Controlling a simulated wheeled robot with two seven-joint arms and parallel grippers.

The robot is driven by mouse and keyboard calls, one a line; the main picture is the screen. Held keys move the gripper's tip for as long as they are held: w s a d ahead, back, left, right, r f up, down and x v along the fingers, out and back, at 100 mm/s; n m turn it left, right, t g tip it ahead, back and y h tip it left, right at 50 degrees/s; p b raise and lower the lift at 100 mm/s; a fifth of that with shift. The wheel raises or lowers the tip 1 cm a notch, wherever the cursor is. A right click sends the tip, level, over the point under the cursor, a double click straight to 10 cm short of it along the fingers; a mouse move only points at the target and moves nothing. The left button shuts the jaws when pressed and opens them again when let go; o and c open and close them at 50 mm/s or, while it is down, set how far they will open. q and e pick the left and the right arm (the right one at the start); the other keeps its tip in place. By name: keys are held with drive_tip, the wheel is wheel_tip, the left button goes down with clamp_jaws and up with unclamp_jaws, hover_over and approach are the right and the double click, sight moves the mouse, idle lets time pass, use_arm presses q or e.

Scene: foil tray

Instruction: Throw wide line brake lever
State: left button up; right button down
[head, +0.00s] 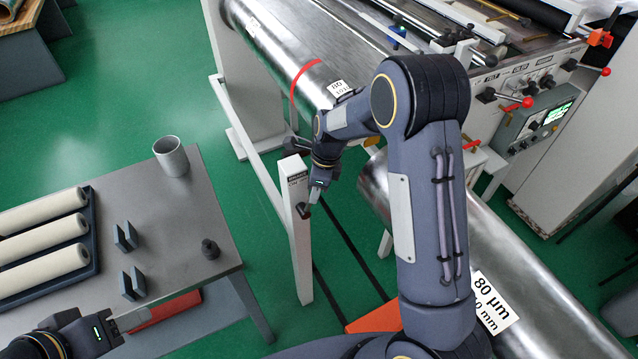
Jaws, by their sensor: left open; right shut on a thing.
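A white upright post (296,235) stands in the middle, with a small dark label near its top. A short dark lever (303,211) sticks out from the post's upper right side. My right gripper (313,198) reaches down beside the post and is shut on this lever; its fingers hide part of it. My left gripper (130,321) is low at the left, open and empty, by the front edge of the grey table.
A shiny roll with a red band (285,55) lies behind the post, and another labelled roll (545,310) is at lower right. The grey table (190,240) holds cream rolls (40,240), a metal cup (171,156) and a dark weight (210,249). Green floor lies between.

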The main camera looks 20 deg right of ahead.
drive_tip(key=c, duration=1)
unclamp_jaws()
drive_tip(key=shift+c, duration=0.2)
drive_tip(key=shift+r, duration=0.1)
drive_tip(key=r, duration=0.2)
drive_tip(key=d+r, duration=0.1)
drive_tip(key=r, duration=0.2)
drive_tip(key=r+b, duration=0.1)
drive_tip(key=r, duration=0.1)
drive_tip(key=shift+s+d+r, duration=0.15)
drive_tip(key=shift+r, duration=0.15)
